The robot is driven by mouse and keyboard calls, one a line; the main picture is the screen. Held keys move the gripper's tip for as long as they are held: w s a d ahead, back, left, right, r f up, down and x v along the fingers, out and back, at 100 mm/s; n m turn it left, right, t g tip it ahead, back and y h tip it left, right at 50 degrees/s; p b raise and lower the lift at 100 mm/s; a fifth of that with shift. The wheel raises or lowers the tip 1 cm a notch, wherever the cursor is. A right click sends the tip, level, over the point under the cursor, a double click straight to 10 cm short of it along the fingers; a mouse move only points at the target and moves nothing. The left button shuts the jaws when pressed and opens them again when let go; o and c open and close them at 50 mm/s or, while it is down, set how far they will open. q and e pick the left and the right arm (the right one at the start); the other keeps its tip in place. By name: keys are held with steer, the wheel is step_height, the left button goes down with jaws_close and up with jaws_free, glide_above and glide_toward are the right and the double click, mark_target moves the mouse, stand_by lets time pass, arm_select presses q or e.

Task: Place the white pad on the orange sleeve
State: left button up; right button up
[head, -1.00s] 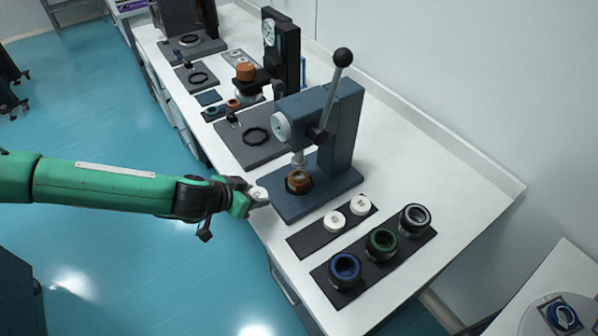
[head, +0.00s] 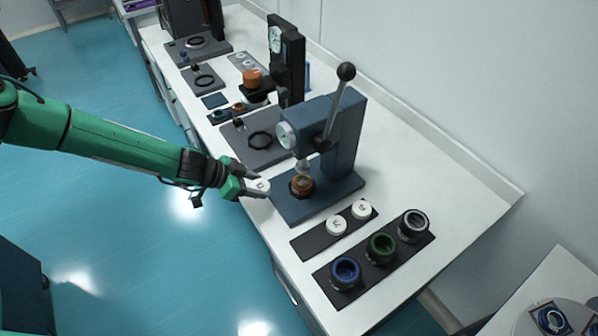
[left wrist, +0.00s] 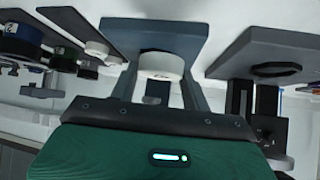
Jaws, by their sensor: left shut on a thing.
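My left gripper (head: 250,186) is shut on a white pad (head: 262,185), a small round disc, at the near left edge of the blue press base. The held pad also shows in the left wrist view (left wrist: 160,65), in front of the press. The orange sleeve (head: 302,185) stands on the blue base under the press ram, a short way right of the held pad and apart from it. In the left wrist view I cannot make out the sleeve. My right gripper is not in view.
The blue press (head: 340,135) has a black-knobbed lever (head: 337,100). Two more white pads (head: 336,225) sit on a dark strip in front. Blue, green and grey-rimmed rings (head: 381,247) stand on another dark mat. A grey plate with a black ring (head: 261,141) lies behind the gripper.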

mark_target(299, 172)
arm_select(q)
steer(key=w+d, duration=0.1)
steer(key=d, duration=0.1)
steer(key=w+d+p, duration=0.1)
steer(key=d, duration=0.2)
steer(key=w+d+p, duration=0.1)
steer(key=d, duration=0.3)
steer(key=w+d+p, duration=0.1)
steer(key=d, duration=0.1)
steer(key=shift+w+d+r, duration=0.1)
steer(key=shift+w, duration=0.05)
steer(key=shift+w+d+p, duration=0.1)
steer(key=shift+d+p, duration=0.05)
steer(key=shift+p, duration=0.35)
steer(key=shift+f, duration=0.4)
